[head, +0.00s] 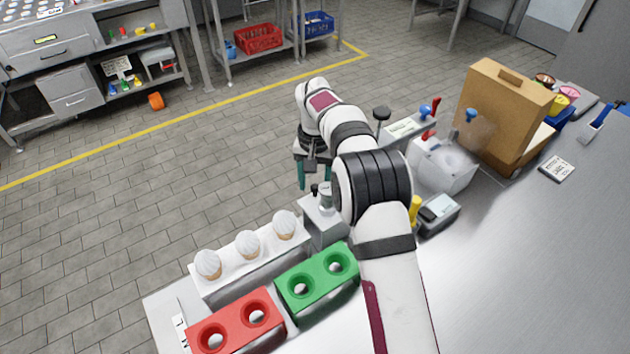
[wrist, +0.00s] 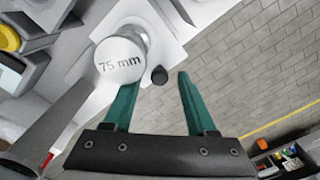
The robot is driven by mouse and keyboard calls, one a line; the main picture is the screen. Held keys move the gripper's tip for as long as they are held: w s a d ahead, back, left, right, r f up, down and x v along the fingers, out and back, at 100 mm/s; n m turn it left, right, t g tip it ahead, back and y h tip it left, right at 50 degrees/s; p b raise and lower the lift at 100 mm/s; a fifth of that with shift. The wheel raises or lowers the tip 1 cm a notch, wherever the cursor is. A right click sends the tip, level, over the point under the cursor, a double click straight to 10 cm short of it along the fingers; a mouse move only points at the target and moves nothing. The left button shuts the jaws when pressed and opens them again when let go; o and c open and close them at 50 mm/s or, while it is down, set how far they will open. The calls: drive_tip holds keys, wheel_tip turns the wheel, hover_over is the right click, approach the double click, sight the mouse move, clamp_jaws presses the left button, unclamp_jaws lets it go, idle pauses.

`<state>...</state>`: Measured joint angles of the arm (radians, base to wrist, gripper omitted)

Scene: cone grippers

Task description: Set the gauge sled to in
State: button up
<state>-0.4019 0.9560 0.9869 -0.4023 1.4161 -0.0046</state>
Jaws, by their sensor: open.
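A light grey block (head: 322,224) stands at the table's far edge, beside my arm, with a metal cylinder and a small dark knob on top. It seems to be the gauge; no in or out marking is readable. In the wrist view the metal cylinder (wrist: 121,58) reads "75 mm", and the small black knob (wrist: 159,75) sits on a white plate (wrist: 176,52) beside it. My gripper (head: 314,182) is just above the block, its teal fingers spread. In the wrist view my gripper (wrist: 158,84) is open and empty; the knob appears between the fingertips, contact not clear.
A white rack (head: 250,268) with several cones stands left of the block. Green (head: 318,278) and red (head: 236,322) two-hole holders are in front. A grey device with a yellow knob (head: 414,208), a clear-lidded box (head: 445,165) and a cardboard box (head: 500,115) stand right of my arm.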

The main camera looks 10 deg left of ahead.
clamp_jaws()
idle(1.4)
